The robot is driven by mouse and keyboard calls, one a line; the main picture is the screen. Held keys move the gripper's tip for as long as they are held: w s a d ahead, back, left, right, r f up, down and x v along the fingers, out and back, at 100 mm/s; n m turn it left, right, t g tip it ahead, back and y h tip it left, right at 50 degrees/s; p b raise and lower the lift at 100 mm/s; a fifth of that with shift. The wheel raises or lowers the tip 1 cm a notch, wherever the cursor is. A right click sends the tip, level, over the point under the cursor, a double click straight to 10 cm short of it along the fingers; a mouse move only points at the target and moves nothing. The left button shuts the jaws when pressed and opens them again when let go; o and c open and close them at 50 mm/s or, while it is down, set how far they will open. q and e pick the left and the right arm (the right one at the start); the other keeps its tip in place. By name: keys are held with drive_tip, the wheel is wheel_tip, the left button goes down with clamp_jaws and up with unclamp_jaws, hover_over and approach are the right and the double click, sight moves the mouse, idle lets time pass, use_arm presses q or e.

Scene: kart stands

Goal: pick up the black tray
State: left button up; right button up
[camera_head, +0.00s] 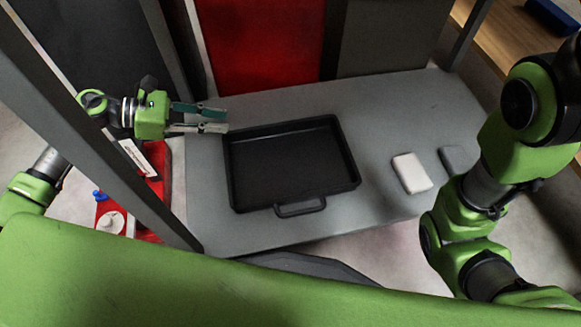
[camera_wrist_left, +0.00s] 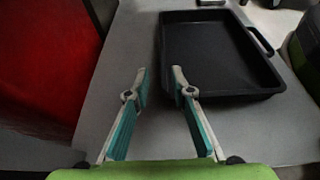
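The black tray (camera_head: 290,203) lies flat on a grey table, with a handle on its near side in the head view. It also shows in the left wrist view (camera_wrist_left: 215,50), ahead and to the right of the fingers. My left gripper (camera_head: 226,119) is open and empty, with its fingers spread at the tray's far left corner. In the left wrist view the left gripper (camera_wrist_left: 160,85) has bare table between its fingers. Its right fingertip is close to the tray's edge; I cannot tell if they touch. My right arm shows at the right, but its gripper is not visible.
The grey table (camera_head: 380,112) has a white block (camera_head: 411,173) and a dark grey block (camera_head: 455,158) right of the tray. A slanted grey post (camera_head: 105,140) stands near my left arm. A red panel (camera_head: 262,45) rises behind the table. A red surface with items lies at left.

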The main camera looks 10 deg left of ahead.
use_arm(q)
approach(270, 128)
drive_tip(key=x, duration=0.4)
drive_tip(key=shift+w+f, duration=0.1)
drive_tip(key=shift+w, duration=0.4)
drive_tip(key=x, duration=0.5)
drive_tip(key=shift+s+d+f, duration=0.2)
drive_tip(key=shift+d+f, duration=0.1)
drive_tip(key=shift+d, duration=0.1)
clamp_jaws()
